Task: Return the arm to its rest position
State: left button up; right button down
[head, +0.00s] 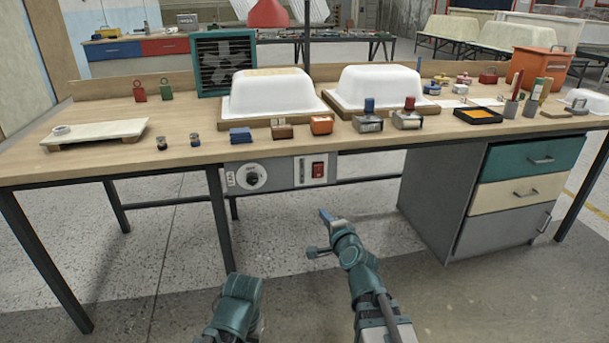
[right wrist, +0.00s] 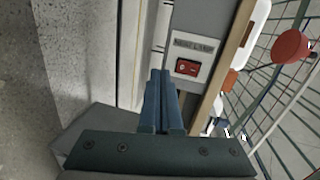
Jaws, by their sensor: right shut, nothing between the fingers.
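My right gripper (head: 326,215) is below the front edge of the workbench, in front of the dark gap under it. Its blue fingers are together and hold nothing; they also show in the right wrist view (right wrist: 160,98). The right wrist view has the red switch (right wrist: 187,67) on the grey control panel just beyond the fingertips, apart from them. In the head view the same red switch (head: 318,169) is above the gripper. Part of my left arm shows at the bottom of the head view, but its fingers are not visible.
The wooden workbench (head: 190,135) bears two white tub shells (head: 268,92) (head: 378,86) and several small blocks and tools along its front. A grey control panel (head: 278,174) hangs under its edge. A drawer cabinet (head: 522,188) stands at right. The floor in front is clear.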

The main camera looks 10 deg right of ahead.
jog(key=s+a+f+n+g+y, duration=0.3)
jog(key=s+a+f+n+g, duration=0.75)
jog(key=a, duration=0.45)
jog(key=s+d+f+n+g+h+p, duration=0.1)
jog(key=s+f+n+g+h, duration=0.2)
jog(key=s+n, duration=0.3)
jog(key=s+d+f+n+g+h, duration=0.1)
jog(key=s+f+n+g+h, duration=0.15)
jog(key=s, duration=0.55)
notch_tip(320, 180, up, 38)
jog(key=p, duration=3.8)
jog(key=shift+s+d+n, duration=0.2)
jog(key=shift+s+n, duration=0.2)
jog(key=shift+s, duration=0.05)
